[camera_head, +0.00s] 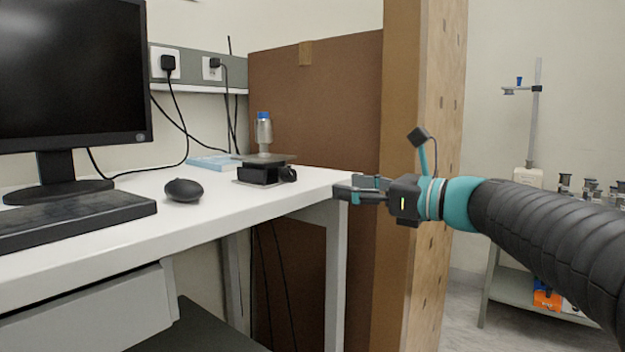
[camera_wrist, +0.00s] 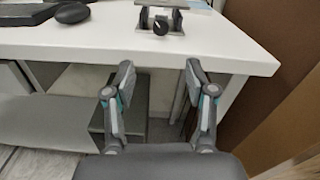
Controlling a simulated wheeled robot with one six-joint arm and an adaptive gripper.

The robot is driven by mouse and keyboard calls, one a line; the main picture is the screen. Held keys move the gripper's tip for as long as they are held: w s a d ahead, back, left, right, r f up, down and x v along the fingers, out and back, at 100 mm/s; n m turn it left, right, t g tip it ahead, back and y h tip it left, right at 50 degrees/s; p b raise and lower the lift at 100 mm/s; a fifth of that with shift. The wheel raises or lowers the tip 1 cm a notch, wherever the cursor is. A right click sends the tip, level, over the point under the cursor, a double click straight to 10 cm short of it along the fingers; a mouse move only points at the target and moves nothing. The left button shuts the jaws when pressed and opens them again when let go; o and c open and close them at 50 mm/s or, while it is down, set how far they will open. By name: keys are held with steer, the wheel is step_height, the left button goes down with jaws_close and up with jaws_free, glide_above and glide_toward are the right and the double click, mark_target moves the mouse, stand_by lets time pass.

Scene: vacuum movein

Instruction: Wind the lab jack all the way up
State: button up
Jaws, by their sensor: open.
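The lab jack (camera_head: 262,172) stands on the white desk near its right end, with its plate low. The jack's dark knob (camera_head: 289,174) faces the right side in the head view. In the wrist view the knob (camera_wrist: 160,26) faces my gripper at the top, and the jack's upper part is cut off. My gripper (camera_head: 346,188) is open and empty, off the desk's right end and apart from the jack. Its spread fingers also show in the wrist view (camera_wrist: 157,85).
The desk (camera_head: 215,210) also holds a monitor (camera_head: 70,75), keyboard (camera_head: 75,218), mouse (camera_head: 184,190) and a light blue flat item (camera_head: 213,162). A brown panel (camera_head: 315,100) stands behind the jack, and a wooden post (camera_head: 425,120) rises beside my gripper.

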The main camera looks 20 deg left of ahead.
mark_target(293, 177)
steer(key=p+x, duration=0.1)
steer(key=x, duration=1.2)
steer(key=shift+a, duration=0.1)
